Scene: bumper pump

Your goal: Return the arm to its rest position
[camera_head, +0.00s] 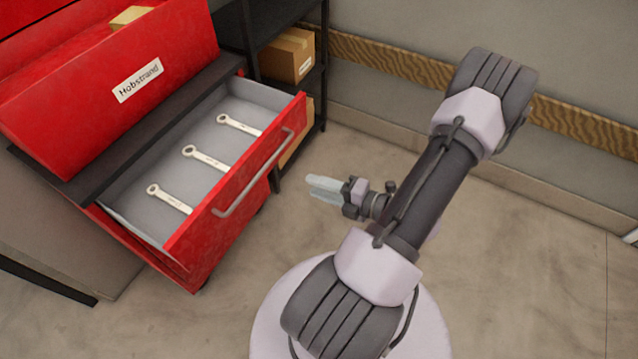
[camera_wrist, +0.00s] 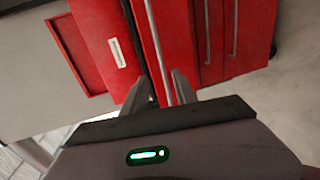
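My gripper (camera_head: 320,188) is in the middle of the head view, over the floor to the right of the open drawer. Its two pale fingers point left toward the drawer and touch nothing. In the wrist view my gripper (camera_wrist: 163,84) shows its two fingers apart, with nothing held between them. My arm is bent, with its dark forearm reaching up to the right from my round base.
A red drawer (camera_head: 262,180) stands open with several wrenches (camera_head: 206,158) lying apart in it. The red box labelled Hobstrand (camera_head: 130,85) is above it. A dark shelf (camera_head: 262,30) holds cardboard boxes (camera_head: 288,54). The floor (camera_head: 540,270) to the right is clear.

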